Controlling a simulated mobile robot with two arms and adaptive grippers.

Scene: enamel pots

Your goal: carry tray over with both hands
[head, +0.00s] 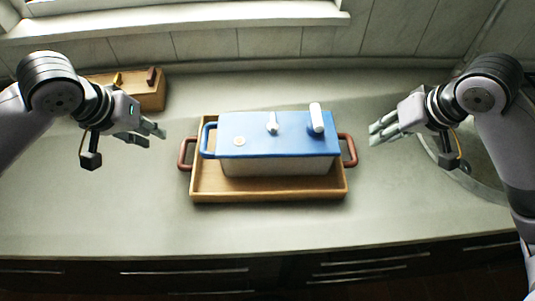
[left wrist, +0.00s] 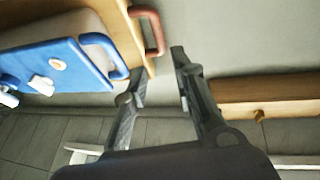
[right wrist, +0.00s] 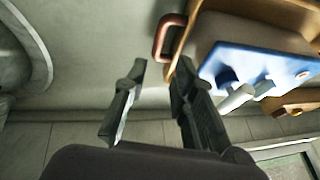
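A wooden tray (head: 270,196) with a reddish-brown handle at each end lies on the counter. A pale rectangular pot with a blue lid (head: 300,140) stands on it. My left gripper (head: 157,136) is open and empty, a little to the left of the tray's left handle (head: 185,153). That handle also shows in the left wrist view (left wrist: 156,30). My right gripper (head: 377,132) is empty, a little right of the right handle (head: 350,150), and looks open in the right wrist view (right wrist: 158,68). The right handle shows there too (right wrist: 164,38). Neither gripper touches the tray.
A wooden block with small knobs (head: 145,92) stands at the back left, behind my left gripper. A round sink basin (head: 480,175) is at the right, beneath my right arm. The counter in front of the tray (head: 270,228) is clear. A wall runs along the back.

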